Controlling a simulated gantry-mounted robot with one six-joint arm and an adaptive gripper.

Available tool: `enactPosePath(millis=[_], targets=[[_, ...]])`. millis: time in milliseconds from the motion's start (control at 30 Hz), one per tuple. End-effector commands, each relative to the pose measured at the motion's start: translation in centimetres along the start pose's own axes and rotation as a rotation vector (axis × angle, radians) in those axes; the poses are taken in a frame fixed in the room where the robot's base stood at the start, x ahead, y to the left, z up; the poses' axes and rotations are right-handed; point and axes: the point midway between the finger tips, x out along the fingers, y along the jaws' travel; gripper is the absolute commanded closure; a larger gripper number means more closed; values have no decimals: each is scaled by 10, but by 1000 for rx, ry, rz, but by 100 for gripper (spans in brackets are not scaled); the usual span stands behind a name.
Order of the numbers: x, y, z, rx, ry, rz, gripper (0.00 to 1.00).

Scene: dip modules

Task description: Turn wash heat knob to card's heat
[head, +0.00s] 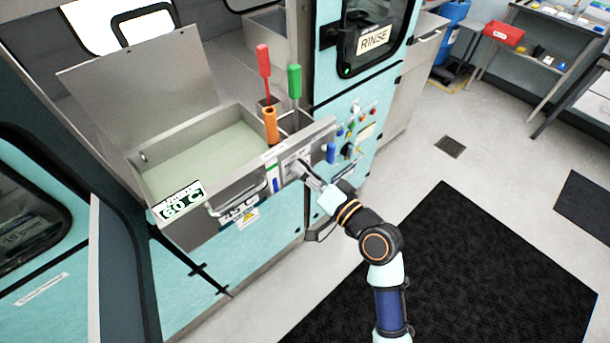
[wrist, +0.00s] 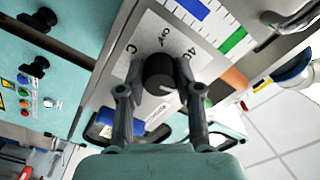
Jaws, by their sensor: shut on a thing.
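The wash heat knob (wrist: 160,72) is a dark round knob on a pale dial plate (wrist: 190,48). Around it I read "C", "40" and what looks like "OFF". A pale mark shows on the knob's lower right; I cannot tell surely which number it points to. My gripper (wrist: 160,94) has one finger on each side of the knob and is shut on it. In the head view my gripper (head: 306,174) is at the tank's front panel and hides most of the knob.
Red (head: 264,62), green (head: 294,82) and orange (head: 271,125) handles stand up by the tank (head: 185,165). A blue handle (head: 331,152) is right of my gripper. The rinse unit's panel with small knobs and buttons (head: 358,132) is further right.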

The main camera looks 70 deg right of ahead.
Motion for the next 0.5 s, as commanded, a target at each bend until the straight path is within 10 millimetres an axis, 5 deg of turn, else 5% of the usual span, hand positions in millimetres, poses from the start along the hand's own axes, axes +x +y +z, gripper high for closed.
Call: enactPosePath(millis=[500], targets=[[0, 0, 0, -64, -2, 1, 100]])
